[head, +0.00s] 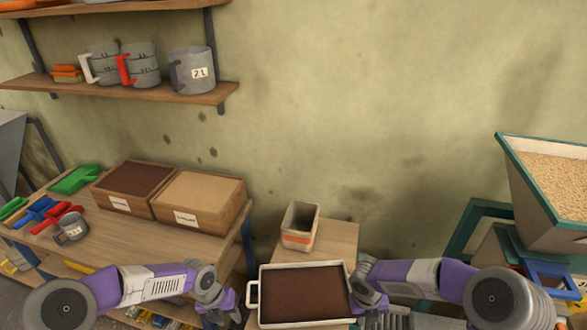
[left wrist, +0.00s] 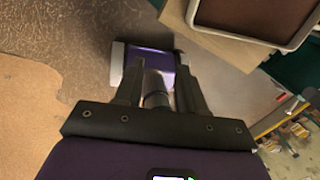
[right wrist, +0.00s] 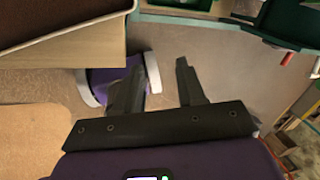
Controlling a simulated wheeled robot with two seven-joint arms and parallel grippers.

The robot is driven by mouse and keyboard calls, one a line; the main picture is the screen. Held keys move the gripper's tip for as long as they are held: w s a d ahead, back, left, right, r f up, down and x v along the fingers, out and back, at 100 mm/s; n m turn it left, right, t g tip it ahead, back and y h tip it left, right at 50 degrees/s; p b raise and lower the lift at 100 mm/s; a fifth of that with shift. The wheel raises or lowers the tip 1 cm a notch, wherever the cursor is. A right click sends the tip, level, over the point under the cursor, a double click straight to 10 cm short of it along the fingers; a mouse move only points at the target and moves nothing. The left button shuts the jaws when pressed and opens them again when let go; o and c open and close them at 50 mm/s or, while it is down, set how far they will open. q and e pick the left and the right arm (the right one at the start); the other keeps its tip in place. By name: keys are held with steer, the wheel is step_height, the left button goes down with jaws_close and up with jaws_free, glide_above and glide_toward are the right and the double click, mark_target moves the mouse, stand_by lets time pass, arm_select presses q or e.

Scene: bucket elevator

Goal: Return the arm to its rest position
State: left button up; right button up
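My left gripper (head: 226,312) hangs just left of the tray's handle in the head view. In the left wrist view its two fingers (left wrist: 156,75) stand apart with nothing gripped between them. My right gripper (right wrist: 157,75) also has its fingers apart and empty in the right wrist view. In the head view the right arm's wrist (head: 366,285) is beside the tray's right edge, and its fingertips are hard to make out. The white-rimmed tray (head: 262,290) of dark brown material lies between the two arms.
A small open bin (head: 298,240) stands behind the tray. A hopper of grain (head: 515,172) stands at right. Jugs sit on the wall shelf (head: 140,94).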

arm_select(q)
steer(key=s+d+f+n+h+b, duration=0.1)
steer(key=s+d+f+n+h, duration=0.1)
steer(key=s+d+f+n, duration=0.5)
steer(key=d+f+n+h+b, duration=0.15)
steer(key=f+n, duration=0.25)
steer(key=n, duration=0.6)
arm_select(e)
steer(key=s+a+f+m+g+y, duration=0.2)
steer(key=s+a+f+m+y, duration=0.4)
steer(key=s+a+f+m, duration=0.8)
arm_select(q)
steer(key=s+f+n+y+b, duration=0.1)
steer(key=s+f+n, duration=0.8)
steer(key=n, duration=1.1)
steer(key=shift+n+y+b, duration=0.3)
steer(key=shift+y+b, duration=0.05)
steer(key=shift+b, duration=0.2)
arm_select(e)
step_height(320, 180, down, 6)
steer(key=s+d+m+t, duration=0.2)
steer(key=m, duration=2.3)
steer(key=shift+d, duration=0.4)
steer(key=shift+r, duration=0.1)
